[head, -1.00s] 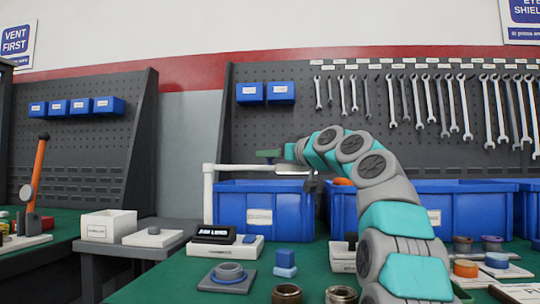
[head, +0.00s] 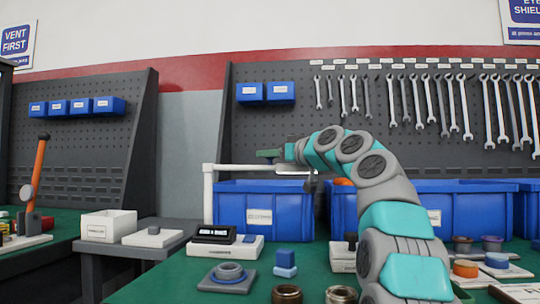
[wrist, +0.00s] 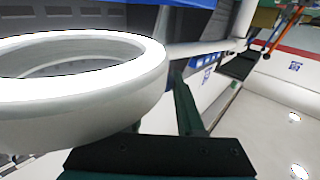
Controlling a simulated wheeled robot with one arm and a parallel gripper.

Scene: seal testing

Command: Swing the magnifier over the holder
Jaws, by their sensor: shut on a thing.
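The magnifier has a white post (head: 208,195) with a horizontal arm (head: 240,167) reaching right in front of the blue bins. Its pale end shows under my gripper (head: 269,155), partly hidden by my arm. In the wrist view its thick white ring (wrist: 130,95) fills the left side, close against the dark green fingers (wrist: 190,112). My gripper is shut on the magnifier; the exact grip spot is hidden. What looks like the holder, a grey square plate (head: 211,287) with a round blue-grey ring on it, sits on the green bench, in front of and below the magnifier arm.
A boxed device with a display (head: 214,236) stands behind the plate. A blue block (head: 285,258) and a dark metal ring (head: 286,295) are to its right. Blue bins (head: 262,217) line the back. A white box (head: 108,225) stands on the side table.

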